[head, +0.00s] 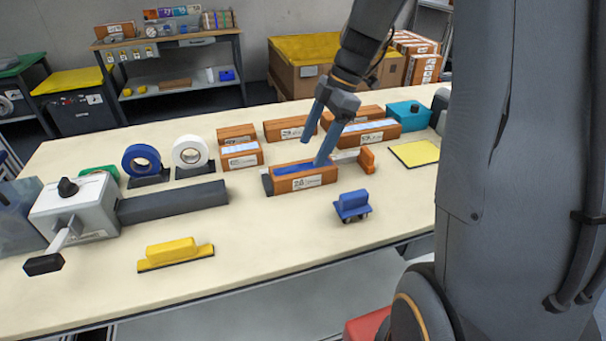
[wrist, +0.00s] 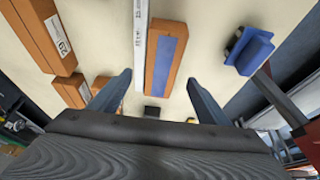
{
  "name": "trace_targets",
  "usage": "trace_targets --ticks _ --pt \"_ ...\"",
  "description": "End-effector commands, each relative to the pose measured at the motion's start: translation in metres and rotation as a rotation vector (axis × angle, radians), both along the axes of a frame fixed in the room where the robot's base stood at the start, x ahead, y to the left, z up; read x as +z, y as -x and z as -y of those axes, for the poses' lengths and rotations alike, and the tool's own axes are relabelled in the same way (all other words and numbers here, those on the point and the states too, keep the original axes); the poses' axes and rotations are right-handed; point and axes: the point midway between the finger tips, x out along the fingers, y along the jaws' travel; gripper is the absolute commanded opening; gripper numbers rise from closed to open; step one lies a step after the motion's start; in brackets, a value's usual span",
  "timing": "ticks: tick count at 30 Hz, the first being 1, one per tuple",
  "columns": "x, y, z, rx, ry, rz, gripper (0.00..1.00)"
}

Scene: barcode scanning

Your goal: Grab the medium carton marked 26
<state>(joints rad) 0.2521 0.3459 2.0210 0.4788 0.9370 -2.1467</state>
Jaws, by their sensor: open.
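A medium brown carton (head: 302,182) with a blue strip on top and a white label on its front lies near the table's middle. Its label seems to start with 2, but I cannot read it surely. In the wrist view this carton (wrist: 163,62) lies ahead, between the lines of my fingers. My gripper (head: 314,151) is open and empty, pointing down over the carton; whether a finger touches it I cannot tell. A longer carton (head: 370,133) stands behind to the right; in the wrist view its label (wrist: 60,42) looks like 26 but is small.
A white bar (head: 345,155) with an orange end lies close behind the front carton. A blue wheeled block (head: 352,205) stands in front of it, a dark grey bar (head: 173,202) to its left. More cartons (head: 241,155) stand behind. The table's front right is clear.

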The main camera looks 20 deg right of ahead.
Motion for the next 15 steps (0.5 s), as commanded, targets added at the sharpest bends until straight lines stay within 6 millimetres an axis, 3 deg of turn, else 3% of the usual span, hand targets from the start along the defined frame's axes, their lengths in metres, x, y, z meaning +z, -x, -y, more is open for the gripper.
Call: trace_targets --ticks 15 --pt "-0.051 0.004 -0.023 -0.001 0.001 -0.002 0.70"
